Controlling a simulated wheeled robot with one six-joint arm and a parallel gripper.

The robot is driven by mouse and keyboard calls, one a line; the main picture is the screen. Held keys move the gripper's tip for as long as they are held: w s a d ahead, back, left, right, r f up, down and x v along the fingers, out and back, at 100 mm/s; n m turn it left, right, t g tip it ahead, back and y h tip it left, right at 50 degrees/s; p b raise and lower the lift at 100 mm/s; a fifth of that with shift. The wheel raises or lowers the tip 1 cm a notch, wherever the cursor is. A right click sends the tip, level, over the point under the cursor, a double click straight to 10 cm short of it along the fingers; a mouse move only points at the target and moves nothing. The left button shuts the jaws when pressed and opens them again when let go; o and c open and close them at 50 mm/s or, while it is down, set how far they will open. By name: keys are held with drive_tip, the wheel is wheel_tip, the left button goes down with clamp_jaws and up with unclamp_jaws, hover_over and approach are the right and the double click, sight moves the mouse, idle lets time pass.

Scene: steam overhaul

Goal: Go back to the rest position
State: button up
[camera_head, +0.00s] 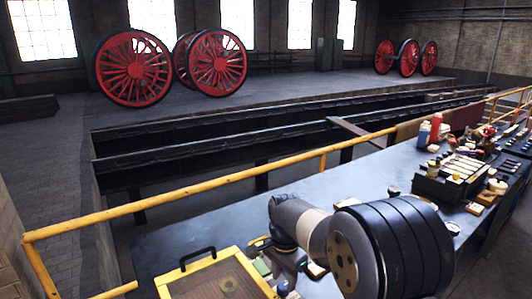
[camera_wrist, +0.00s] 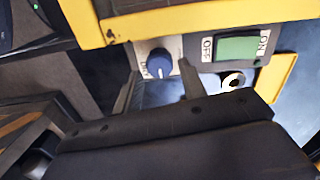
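My gripper (camera_wrist: 159,72) shows in the wrist view with its two dark fingers spread apart. A blue knob (camera_wrist: 160,64) on a pale panel appears between the fingertips. I cannot tell whether the fingers touch it or how far off it is. Nothing is seen held. In the head view my arm's large dark links stand in front at the lower right, and my gripper cannot be made out there.
A yellow-framed box (camera_head: 166,283) with a black handle lies on the workbench (camera_head: 200,228). A green ON/OFF switch (camera_wrist: 237,48) is beside the knob. A tool tray (camera_head: 432,187) and bottles (camera_head: 436,127) stand at right. A yellow railing (camera_head: 200,187) runs behind the bench.

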wheel_tip(320, 180, up, 9)
wheel_tip(320, 180, down, 11)
drive_tip(key=shift+f, duration=0.1)
drive_tip(key=shift+f+n, duration=0.2)
drive_tip(key=shift+n, duration=0.1)
drive_tip(key=n, duration=0.4)
drive_tip(key=shift+n, duration=0.3)
drive_tip(key=n, duration=0.3)
drive_tip(key=shift+n+b, duration=0.3)
drive_tip(key=n, duration=0.4)
drive_tip(key=shift+n+b, duration=0.3)
drive_tip(key=n+b, duration=0.1)
drive_tip(key=n, duration=0.3)
drive_tip(key=shift+r+n, duration=0.4)
drive_tip(key=shift+r, duration=1.5)
